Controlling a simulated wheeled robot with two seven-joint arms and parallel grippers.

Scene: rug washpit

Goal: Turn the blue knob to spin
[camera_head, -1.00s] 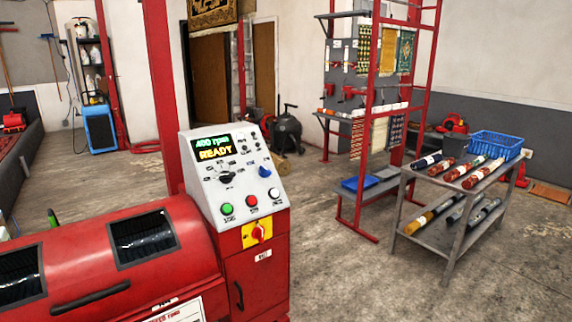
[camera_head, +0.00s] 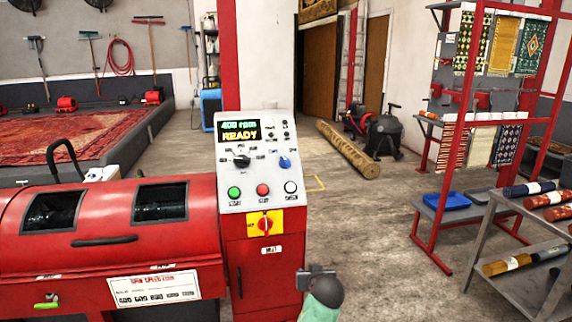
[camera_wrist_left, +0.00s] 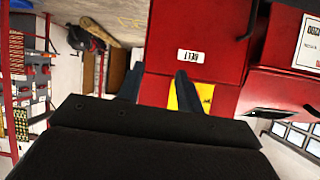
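The blue knob (camera_head: 285,161) is on the right of the white sloped control panel (camera_head: 262,198) atop the red machine, in the head view. A black dial (camera_head: 241,160) is left of it, and the display (camera_head: 240,131) above reads "400 rpm READY". My left gripper (camera_head: 317,270) is low at the right of the red cabinet, below the panel and apart from the knob. In the left wrist view its two dark fingers (camera_wrist_left: 159,74) stand apart and empty, facing the cabinet front. The blue knob is out of that view. My right gripper is not in view.
Green, red and white buttons (camera_head: 262,190) sit below the knob. A red switch on a yellow plate (camera_head: 264,223) is under the panel. A grey cart (camera_head: 530,280) with rolls and a red rack (camera_head: 450,150) stand right.

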